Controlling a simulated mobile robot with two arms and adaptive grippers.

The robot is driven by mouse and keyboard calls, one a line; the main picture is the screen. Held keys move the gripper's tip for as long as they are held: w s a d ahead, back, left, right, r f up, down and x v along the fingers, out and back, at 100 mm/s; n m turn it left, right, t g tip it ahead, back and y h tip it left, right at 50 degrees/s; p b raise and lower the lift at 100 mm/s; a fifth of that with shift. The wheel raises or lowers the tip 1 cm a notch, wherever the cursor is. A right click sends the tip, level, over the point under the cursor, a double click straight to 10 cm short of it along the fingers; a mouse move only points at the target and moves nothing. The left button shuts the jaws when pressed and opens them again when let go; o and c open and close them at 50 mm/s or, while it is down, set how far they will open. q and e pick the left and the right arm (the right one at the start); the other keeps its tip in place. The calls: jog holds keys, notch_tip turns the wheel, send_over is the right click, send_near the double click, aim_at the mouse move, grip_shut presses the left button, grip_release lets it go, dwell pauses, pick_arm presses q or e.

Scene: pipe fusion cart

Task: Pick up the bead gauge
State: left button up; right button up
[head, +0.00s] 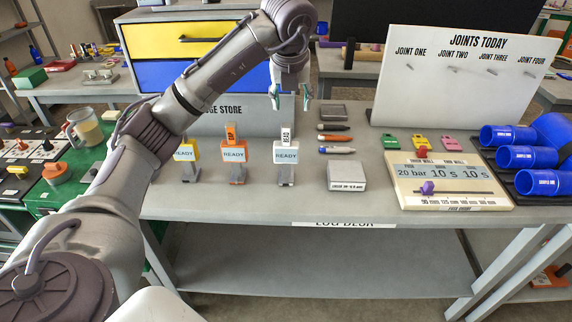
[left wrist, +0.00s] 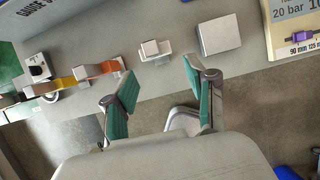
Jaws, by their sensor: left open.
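The bead gauge (head: 286,137) is a small white piece marked BEAD. It stands upright at the top of the right-hand grey stand with a white READY plate (head: 286,156). In the left wrist view that stand and gauge show from above as a pale block (left wrist: 154,49). My left gripper (head: 291,98) is above and slightly behind the gauge in the head view. Its green-padded fingers (left wrist: 158,93) are apart with nothing between them, and the gauge lies beyond the fingertips, not touching. My right gripper is in neither view.
An orange READY stand (head: 233,157) and a yellow one (head: 187,152) stand to the left. Markers (head: 335,138) and a white box (head: 346,176) lie to the right. A settings board (head: 450,182) and blue pipes (head: 525,157) are further right. The desk front (head: 240,208) is clear.

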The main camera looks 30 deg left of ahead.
aim_at(286, 125)
pick_arm(q)
jog(key=x, duration=0.5)
jog(key=a+x, duration=0.1)
jog(key=x, duration=0.2)
jog(key=shift+f, duration=0.1)
jog(key=x, duration=0.2)
jog(key=p+x, duration=0.1)
jog(key=x, duration=0.2)
jog(key=shift+a+p, duration=0.3)
jog(key=shift+a, duration=0.15)
jog(key=c, duration=1)
grip_shut()
